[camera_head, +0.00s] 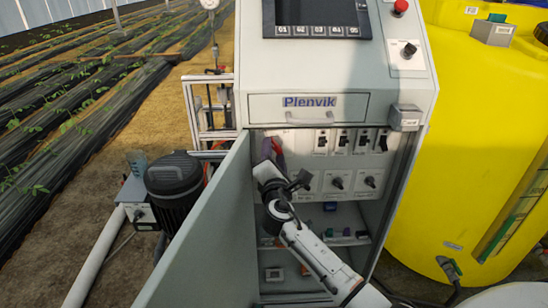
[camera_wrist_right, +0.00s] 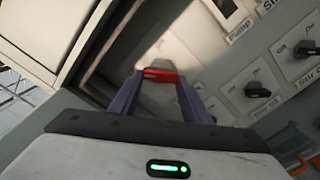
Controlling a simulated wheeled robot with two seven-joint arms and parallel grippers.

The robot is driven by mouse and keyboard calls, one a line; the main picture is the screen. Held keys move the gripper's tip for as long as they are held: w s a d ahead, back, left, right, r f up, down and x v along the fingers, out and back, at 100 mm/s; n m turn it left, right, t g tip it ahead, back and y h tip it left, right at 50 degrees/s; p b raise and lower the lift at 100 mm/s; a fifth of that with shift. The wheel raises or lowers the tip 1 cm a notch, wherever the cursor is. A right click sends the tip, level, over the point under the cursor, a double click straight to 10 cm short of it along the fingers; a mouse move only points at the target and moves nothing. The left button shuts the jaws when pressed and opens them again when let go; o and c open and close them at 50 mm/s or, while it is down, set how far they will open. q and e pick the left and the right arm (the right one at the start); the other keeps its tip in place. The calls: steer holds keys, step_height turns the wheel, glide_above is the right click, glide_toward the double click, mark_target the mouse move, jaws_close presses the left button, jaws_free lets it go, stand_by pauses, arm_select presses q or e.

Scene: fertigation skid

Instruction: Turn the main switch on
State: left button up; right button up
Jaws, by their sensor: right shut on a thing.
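The open cabinet (camera_head: 310,201) holds a switch panel behind a swung-open door (camera_head: 205,235). My right gripper (camera_head: 274,150) reaches into its upper left part and hides what lies there. In the right wrist view, the purple fingers of my right gripper (camera_wrist_right: 160,88) are shut on a red switch handle (camera_wrist_right: 160,75), seemingly the main switch. The red handle lies crosswise between the fingertips. Its base is pale and partly hidden, and its on or off marks cannot be read. My left gripper is not in view.
Right of the gripper are several small black breakers (camera_head: 343,141) and two black rotary knobs (camera_head: 337,183); one knob (camera_wrist_right: 258,90) is near in the wrist view. The open door stands close on the left. A yellow tank (camera_head: 475,150) stands right of the cabinet.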

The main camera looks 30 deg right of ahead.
steer(key=shift+r+m+b, duration=0.2)
steer(key=shift+m+b, duration=2.1)
steer(key=shift+m, duration=1.65)
steer(key=shift+r+m+b, duration=0.15)
steer(key=shift+m+b, duration=2.1)
steer(key=shift+m, duration=1.7)
steer(key=o, duration=1)
steer(key=shift+r, duration=0.1)
steer(key=shift+o, duration=0.2)
